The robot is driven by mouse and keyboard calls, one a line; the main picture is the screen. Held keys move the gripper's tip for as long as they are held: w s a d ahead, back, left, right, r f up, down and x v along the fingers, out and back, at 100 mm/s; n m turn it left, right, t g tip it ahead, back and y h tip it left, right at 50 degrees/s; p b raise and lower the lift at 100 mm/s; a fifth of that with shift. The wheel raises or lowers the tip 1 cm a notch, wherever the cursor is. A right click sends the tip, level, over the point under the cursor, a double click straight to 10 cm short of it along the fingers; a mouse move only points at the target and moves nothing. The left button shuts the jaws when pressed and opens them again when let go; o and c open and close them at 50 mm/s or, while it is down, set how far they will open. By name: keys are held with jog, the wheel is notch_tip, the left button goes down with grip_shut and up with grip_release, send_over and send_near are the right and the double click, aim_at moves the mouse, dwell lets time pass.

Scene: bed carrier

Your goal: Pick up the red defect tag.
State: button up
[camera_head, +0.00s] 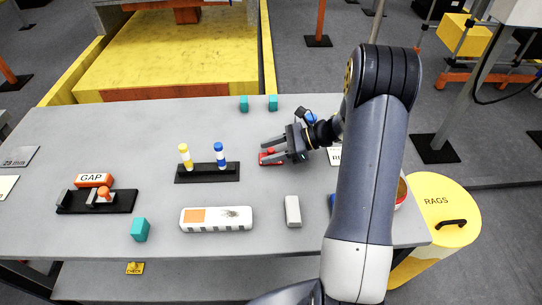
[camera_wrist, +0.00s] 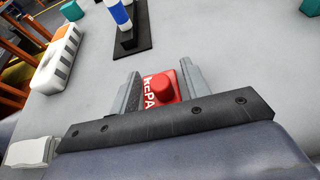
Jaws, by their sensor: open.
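The red defect tag (camera_head: 271,158) lies on the grey table, just right of the black rack in the head view. In the wrist view the tag (camera_wrist: 163,88) shows a round red knob and white letters, partly hidden by the gripper body. My gripper (camera_head: 264,153) is open, its fingers low over the table. In the wrist view my gripper (camera_wrist: 160,72) has one finger on each side of the tag, with the tag between them. Whether a finger touches it I cannot tell.
A black rack (camera_head: 207,173) with a yellow and a blue marker stands close by. A white block (camera_head: 292,211), an orange-and-white bar (camera_head: 216,218) and teal cubes (camera_head: 140,229) lie around. A yellow RAGS bin (camera_head: 437,222) stands at right.

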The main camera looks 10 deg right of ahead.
jog(key=shift+c, duration=0.6)
grip_shut()
jog(key=shift+r, duration=0.1)
